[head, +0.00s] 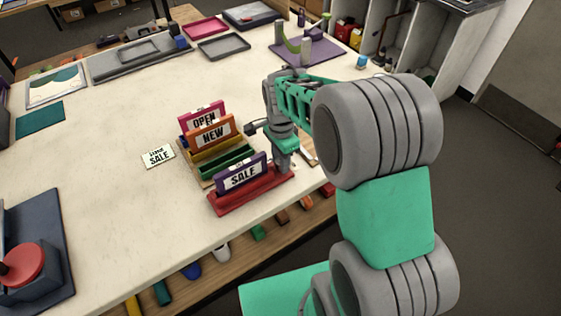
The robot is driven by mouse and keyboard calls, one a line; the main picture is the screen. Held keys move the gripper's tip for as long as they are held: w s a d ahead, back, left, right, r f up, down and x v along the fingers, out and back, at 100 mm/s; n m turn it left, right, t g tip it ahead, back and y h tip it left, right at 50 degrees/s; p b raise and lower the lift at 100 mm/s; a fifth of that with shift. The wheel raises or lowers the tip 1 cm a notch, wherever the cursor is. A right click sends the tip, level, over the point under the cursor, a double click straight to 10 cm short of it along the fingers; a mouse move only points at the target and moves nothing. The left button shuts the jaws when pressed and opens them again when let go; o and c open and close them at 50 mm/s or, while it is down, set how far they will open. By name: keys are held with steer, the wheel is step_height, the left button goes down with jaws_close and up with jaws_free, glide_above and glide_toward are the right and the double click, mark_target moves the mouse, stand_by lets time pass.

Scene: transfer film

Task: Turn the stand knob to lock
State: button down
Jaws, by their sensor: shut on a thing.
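A red stand (228,203) lies near the front edge of the table. A purple frame with a "SALE" card (242,176) stands upright in it. My gripper (284,165) points down at the right end of the red stand. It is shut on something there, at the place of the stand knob. The knob itself is hidden behind the fingers, so its turn position cannot be seen.
A rack with "OPEN" (204,120) and "NEW" (212,133) signs stands just behind the stand. A loose "SALE" card (158,157) lies to the left. A dark press with a red disc (22,262) is at front left. The table's middle left is clear.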

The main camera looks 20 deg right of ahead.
steer(key=m, duration=0.4)
steer(key=shift+m+b, duration=0.3)
steer(key=shift+b, duration=0.1)
steer(key=shift+r+m+b, duration=0.1)
steer(key=shift+m+b, duration=0.2)
steer(key=shift+m, duration=1.7)
steer(key=c, duration=1.3)
jaws_free()
steer(key=shift+c, duration=0.2)
step_height(320, 180, up, 8)
steer(key=shift+f+b, duration=0.1)
steer(key=shift+b, duration=0.5)
